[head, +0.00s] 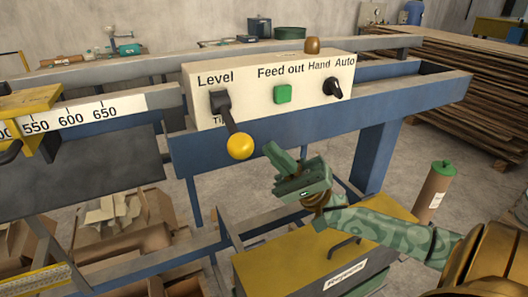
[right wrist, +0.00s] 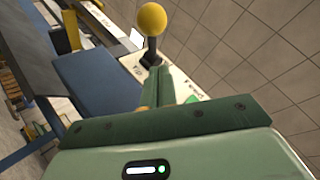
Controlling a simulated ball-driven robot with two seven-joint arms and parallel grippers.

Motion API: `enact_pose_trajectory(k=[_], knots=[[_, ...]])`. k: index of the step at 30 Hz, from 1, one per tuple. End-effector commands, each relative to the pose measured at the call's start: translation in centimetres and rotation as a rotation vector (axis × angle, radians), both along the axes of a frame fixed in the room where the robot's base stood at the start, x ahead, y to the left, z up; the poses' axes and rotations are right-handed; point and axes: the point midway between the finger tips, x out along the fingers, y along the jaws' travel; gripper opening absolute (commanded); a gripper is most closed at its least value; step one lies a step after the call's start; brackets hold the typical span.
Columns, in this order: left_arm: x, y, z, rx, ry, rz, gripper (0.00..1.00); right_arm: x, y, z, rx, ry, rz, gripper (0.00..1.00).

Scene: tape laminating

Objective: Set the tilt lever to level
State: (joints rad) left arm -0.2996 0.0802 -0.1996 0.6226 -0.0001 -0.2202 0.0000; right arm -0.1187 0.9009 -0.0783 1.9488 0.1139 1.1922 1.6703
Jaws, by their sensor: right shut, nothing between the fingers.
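The tilt lever (head: 229,121) is a black lever with a yellow ball knob (head: 240,146) on the left of the cream control panel (head: 300,112). My left gripper is not in view.
The panel also has a green button (head: 283,94) and a black Hand/Auto knob (head: 333,88). A blue beam (head: 300,135) runs below. A yellow-topped bin (head: 300,260) stands beneath my right arm. A ruler (head: 90,112) with a yellow stop is at left.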

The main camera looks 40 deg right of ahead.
Motion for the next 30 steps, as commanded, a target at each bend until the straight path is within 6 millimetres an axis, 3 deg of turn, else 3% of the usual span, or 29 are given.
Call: enact_pose_trajectory(k=[9, 23, 30], knots=[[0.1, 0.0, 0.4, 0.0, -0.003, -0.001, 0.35, -0.5, 3.4, 1.8, 0.0, 0.0, 0.001, 0.0], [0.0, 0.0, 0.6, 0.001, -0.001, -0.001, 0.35, -0.6, 3.7, 1.9, 0.0, 0.004, 0.0, 0.0], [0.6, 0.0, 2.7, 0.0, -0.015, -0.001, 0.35, -1.0, 3.7, 2.8, 0.01, 0.046, 0.001, 0.0]])
